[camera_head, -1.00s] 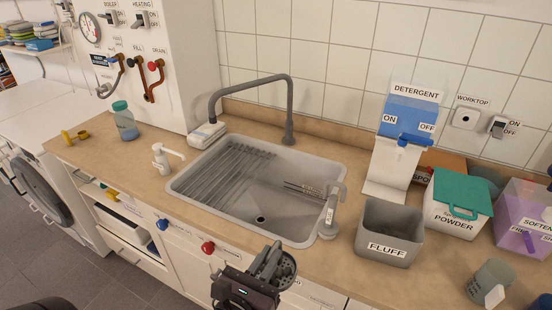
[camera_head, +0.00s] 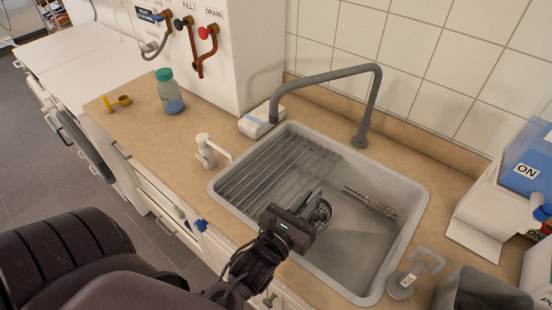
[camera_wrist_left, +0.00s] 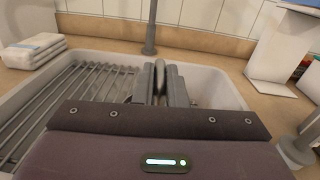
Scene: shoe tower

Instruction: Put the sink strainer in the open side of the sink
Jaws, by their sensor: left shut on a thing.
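The sink strainer (camera_head: 321,213) is a dark grey perforated disc. My left gripper (camera_head: 308,199) is shut on it and holds it above the middle of the grey sink (camera_head: 365,245). In the head view the strainer shows at the right of the fingers, near the edge of the rack, against the open right side of the basin. Its height above the sink floor is hard to tell. The drain hole is not visible. In the left wrist view the shut fingers (camera_wrist_left: 160,85) show, and the strainer is mostly hidden behind them. My right gripper is not in view.
A slatted rack (camera_head: 270,180) covers the sink's left side. The tall faucet (camera_head: 372,95) arches over the back. A soap pump (camera_head: 206,152) stands left, and a grey plug-like piece with a handle (camera_head: 402,283) stands at the front right corner. A grey bin (camera_head: 480,295) is beyond it.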

